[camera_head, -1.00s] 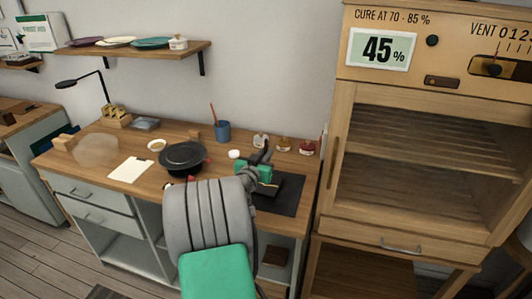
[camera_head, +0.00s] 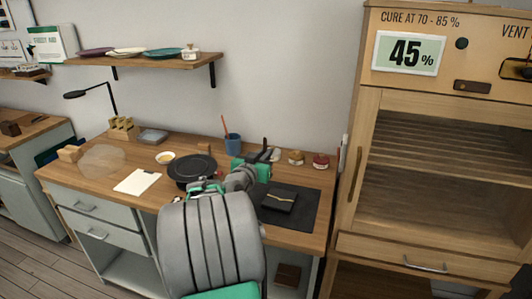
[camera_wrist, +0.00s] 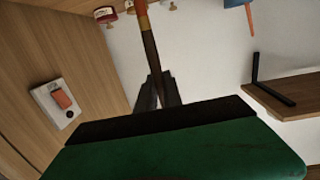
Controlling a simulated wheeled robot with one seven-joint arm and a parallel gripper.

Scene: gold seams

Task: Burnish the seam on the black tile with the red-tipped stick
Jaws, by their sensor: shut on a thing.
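The black tile (camera_head: 279,199) lies on a dark mat at the right of the desk, with a gold seam (camera_head: 283,197) across it. My gripper (camera_head: 266,156) is above the desk, behind and left of the tile in the head view, apart from it. In the wrist view my gripper (camera_wrist: 156,92) is shut on a slim dark-brown stick (camera_wrist: 149,50). The stick has a yellow band and an orange-red section near the top edge of that view. Its far end is cut off there, and the tile is out of that view.
Jars, including a red one (camera_head: 320,161), stand behind the mat (camera_head: 303,212). A blue cup (camera_head: 233,145) holding an orange stick, and a black round turntable-like piece (camera_head: 191,169), stand left. A tall wooden cabinet (camera_head: 350,190) borders the right side.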

